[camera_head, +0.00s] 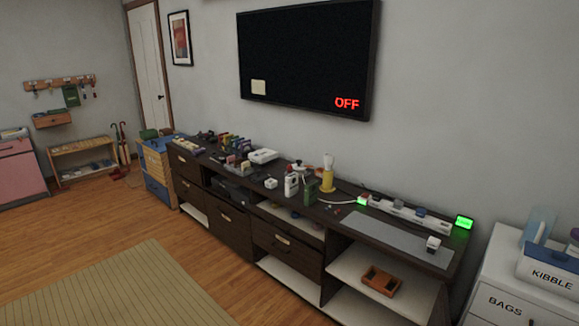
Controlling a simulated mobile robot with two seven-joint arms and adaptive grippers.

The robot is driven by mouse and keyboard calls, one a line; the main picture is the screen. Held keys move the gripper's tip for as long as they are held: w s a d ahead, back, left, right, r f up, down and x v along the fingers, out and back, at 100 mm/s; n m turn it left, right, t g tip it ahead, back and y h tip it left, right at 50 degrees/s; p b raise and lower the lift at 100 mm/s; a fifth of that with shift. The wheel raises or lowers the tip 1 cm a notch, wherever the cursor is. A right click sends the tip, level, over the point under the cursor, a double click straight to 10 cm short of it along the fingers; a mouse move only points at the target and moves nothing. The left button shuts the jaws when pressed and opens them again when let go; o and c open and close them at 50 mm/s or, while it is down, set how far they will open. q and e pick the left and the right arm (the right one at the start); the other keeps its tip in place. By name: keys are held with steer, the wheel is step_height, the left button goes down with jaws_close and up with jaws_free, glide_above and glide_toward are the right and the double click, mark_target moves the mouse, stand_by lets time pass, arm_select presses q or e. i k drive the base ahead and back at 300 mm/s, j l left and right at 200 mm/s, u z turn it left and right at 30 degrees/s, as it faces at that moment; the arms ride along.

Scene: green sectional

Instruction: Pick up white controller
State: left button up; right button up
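Several small white items stand on top of the long dark media cabinet (214,222). They are a flat white box (263,156) towards the left, a small white piece (271,183) near the middle, an upright white item (291,185) beside it, and a small white block (433,243) on the grey mat (383,236) at the right end. They are too small for me to tell which one is the white controller. Neither of my grippers is in view.
The cabinet top is crowded with small objects, a yellow-based item (327,180) and a white power strip (395,214). An orange tray (381,281) lies on a lower shelf. A white cabinet (500,290) stands at right. The wooden floor (100,226) and rug (125,290) are clear.

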mark_target(291, 181)
steer(key=i+j+z, duration=0.1)
steer(key=i+j, duration=0.75)
steer(key=i, duration=0.2)
